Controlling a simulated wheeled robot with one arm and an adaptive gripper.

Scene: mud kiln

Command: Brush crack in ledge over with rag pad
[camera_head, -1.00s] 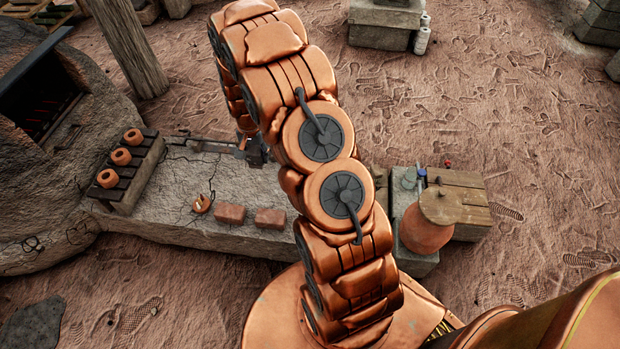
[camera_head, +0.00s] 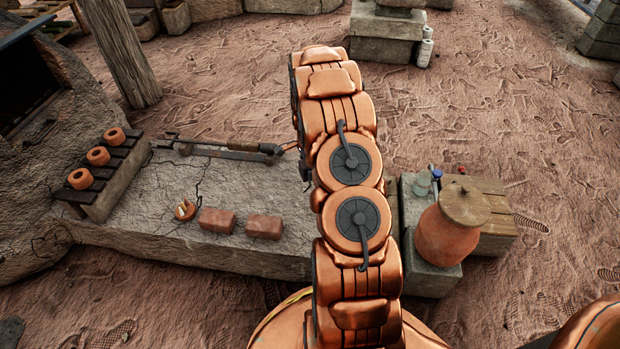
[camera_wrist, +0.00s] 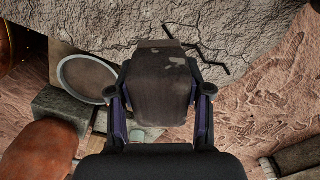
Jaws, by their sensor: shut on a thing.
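My gripper (camera_wrist: 160,98) is shut on a dark, worn block-like pad with pale specks, which I take for the rag pad (camera_wrist: 160,82), seen in the wrist view. The ledge (camera_wrist: 110,22) is pale rough clay at the top of that view. A dark jagged crack (camera_wrist: 205,58) runs over it, just right of the pad's far end; whether the pad touches the ledge I cannot tell. In the head view the ledge (camera_head: 255,180) stretches from the kiln to my arm, with thin cracks (camera_head: 195,190) near the small cup. My arm mostly hides the gripper there.
Long metal tongs (camera_head: 225,150) lie along the ledge's back. Several clay rings sit on a dark rack (camera_head: 105,180). A lidded clay jar (camera_head: 445,240) stands right of my arm.

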